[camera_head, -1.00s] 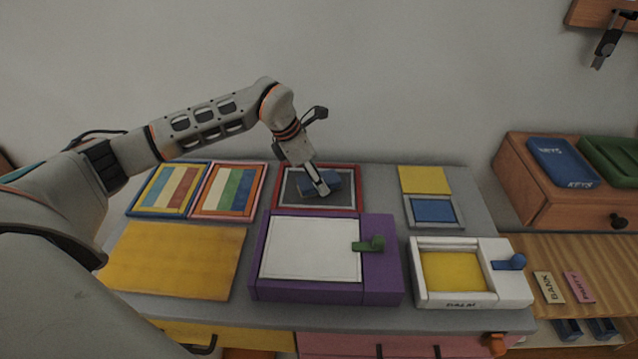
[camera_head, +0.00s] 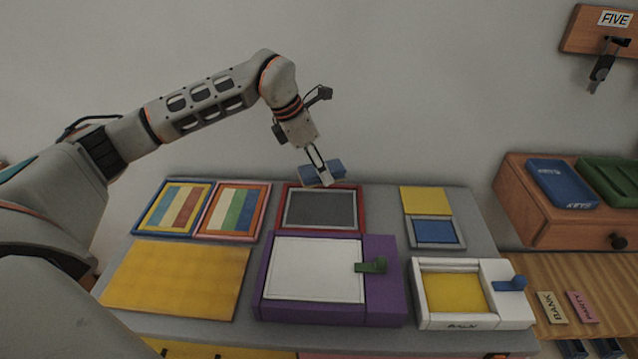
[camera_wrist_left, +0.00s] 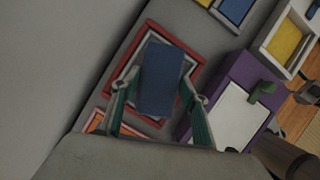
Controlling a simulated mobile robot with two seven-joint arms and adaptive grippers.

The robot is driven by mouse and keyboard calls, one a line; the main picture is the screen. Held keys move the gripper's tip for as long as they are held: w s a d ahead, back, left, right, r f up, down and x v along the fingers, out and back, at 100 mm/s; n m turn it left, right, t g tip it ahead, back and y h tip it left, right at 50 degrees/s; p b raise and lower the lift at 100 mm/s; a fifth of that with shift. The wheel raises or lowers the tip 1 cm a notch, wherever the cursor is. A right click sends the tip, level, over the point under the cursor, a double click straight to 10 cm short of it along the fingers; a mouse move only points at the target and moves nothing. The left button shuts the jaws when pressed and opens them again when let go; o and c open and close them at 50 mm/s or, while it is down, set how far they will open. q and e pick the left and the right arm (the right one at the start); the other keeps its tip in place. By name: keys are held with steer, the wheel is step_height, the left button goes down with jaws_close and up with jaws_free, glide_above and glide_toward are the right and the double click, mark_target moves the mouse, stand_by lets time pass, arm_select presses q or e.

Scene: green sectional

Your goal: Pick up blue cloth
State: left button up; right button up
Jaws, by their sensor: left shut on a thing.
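The blue cloth (camera_head: 334,170) is a small, flat-sided blue block shape. My left gripper (camera_head: 325,177) is shut on it and holds it above the red-framed grey tray (camera_head: 285,205) at the back of the table. In the left wrist view the blue cloth (camera_wrist_left: 165,80) lies between the two fingers of my left gripper (camera_wrist_left: 160,100), with the red frame (camera_wrist_left: 190,50) below it.
A purple box (camera_head: 385,290) with a white panel and green handle stands in front of the tray. A white box (camera_head: 500,308) with a blue knob is at the right. Striped boards (camera_head: 233,210) lie to the left. A wall stands close behind the table.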

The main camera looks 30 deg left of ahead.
arm_select(q)
step_height(320, 180, up, 8)
steer(key=shift+f+p, duration=0.1)
steer(key=shift+p, duration=0.3)
steer(key=shift+r, duration=0.95)
steer(key=shift+o, duration=0.6)
